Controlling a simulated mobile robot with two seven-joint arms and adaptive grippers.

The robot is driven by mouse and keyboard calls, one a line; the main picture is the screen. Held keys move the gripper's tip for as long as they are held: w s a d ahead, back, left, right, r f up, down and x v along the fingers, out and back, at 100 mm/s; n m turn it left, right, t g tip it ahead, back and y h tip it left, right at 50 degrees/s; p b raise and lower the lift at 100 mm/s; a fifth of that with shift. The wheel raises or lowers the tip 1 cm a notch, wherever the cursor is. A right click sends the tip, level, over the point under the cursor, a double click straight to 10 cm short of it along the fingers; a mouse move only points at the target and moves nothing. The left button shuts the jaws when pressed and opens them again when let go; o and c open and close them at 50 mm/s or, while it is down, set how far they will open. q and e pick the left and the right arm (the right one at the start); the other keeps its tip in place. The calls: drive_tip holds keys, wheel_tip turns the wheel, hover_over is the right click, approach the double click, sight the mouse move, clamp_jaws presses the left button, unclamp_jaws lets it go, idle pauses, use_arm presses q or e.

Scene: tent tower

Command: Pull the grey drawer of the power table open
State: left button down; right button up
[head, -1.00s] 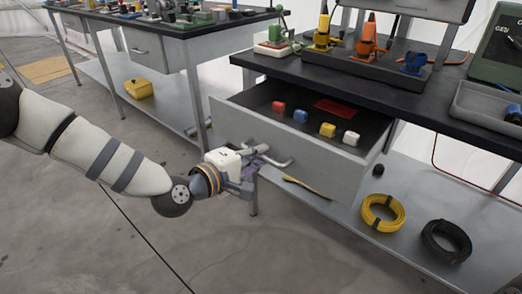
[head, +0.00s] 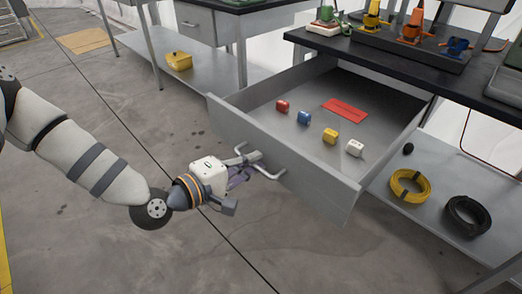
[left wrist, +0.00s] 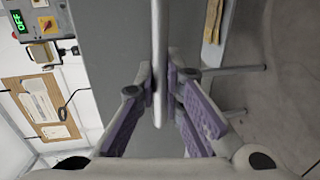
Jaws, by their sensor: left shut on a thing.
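The grey drawer (head: 285,150) of the power table is pulled well out in the head view, with its inside open to sight. Its bar handle (head: 270,168) is on the front face. My left gripper (head: 250,166) is shut on the handle. In the left wrist view, the handle (left wrist: 160,75) runs between the purple-padded fingers of the left gripper (left wrist: 163,90). My right gripper is not in view.
A yellow coil (head: 408,188) and a black coil (head: 468,215) lie on the lower shelf at right. The floor before the drawer is clear.

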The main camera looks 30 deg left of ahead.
use_arm(q)
drive_tip(key=shift+s+a, duration=0.25)
drive_tip(key=shift+s, duration=0.45)
drive_tip(key=c, duration=1.7)
unclamp_jaws()
drive_tip(key=v, duration=0.7)
drive_tip(key=shift+s, duration=0.3)
